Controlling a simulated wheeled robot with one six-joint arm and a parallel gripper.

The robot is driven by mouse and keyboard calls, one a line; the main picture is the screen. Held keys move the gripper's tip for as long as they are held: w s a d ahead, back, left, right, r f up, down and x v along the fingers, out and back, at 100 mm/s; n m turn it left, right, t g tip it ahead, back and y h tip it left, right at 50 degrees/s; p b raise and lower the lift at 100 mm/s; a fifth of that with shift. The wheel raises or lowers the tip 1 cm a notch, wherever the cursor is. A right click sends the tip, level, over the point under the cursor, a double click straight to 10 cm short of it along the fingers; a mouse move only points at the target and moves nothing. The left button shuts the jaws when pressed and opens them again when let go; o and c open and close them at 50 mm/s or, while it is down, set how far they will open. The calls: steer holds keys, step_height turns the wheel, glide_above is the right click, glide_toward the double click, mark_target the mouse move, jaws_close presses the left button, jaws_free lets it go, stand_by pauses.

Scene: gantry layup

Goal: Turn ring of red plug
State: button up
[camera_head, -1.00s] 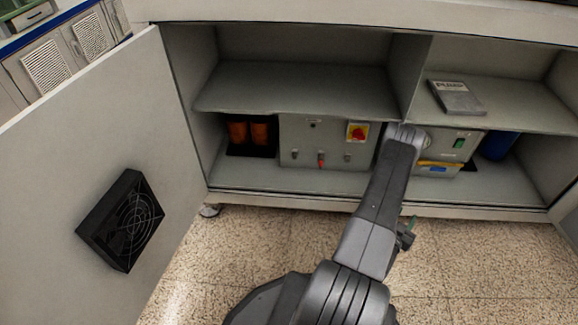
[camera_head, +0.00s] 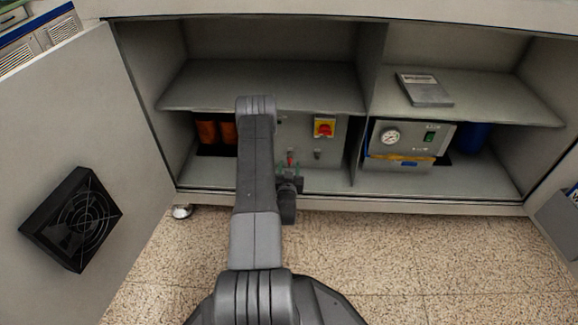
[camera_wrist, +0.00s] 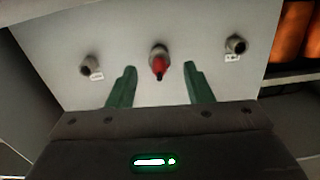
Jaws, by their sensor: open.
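The red plug (camera_wrist: 158,66) shows in the wrist view, sticking out of a grey ring (camera_wrist: 158,50) on the front of a light grey control box (camera_wrist: 115,35). In the head view the red plug (camera_head: 290,157) is small and low on the box (camera_head: 335,155), which my arm partly covers. My gripper (camera_wrist: 160,72) is open. Its two green fingers stand left and right of the plug, apart from it, with clear gaps. In the head view the gripper (camera_head: 290,172) is in front of the plug, and its fingertips are hard to make out.
Two other dark connectors, left (camera_wrist: 86,66) and right (camera_wrist: 236,45), flank the plug. The shelf (camera_head: 290,88) overhangs the box. Orange cylinders (camera_head: 206,132) and a gauge unit (camera_head: 410,140) stand to the sides. The open door (camera_head: 60,140) is at left.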

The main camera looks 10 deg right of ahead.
mark_target(290, 158)
steer(key=shift+x, duration=1.45)
steer(key=shift+c, duration=0.5)
steer(key=c, duration=0.9)
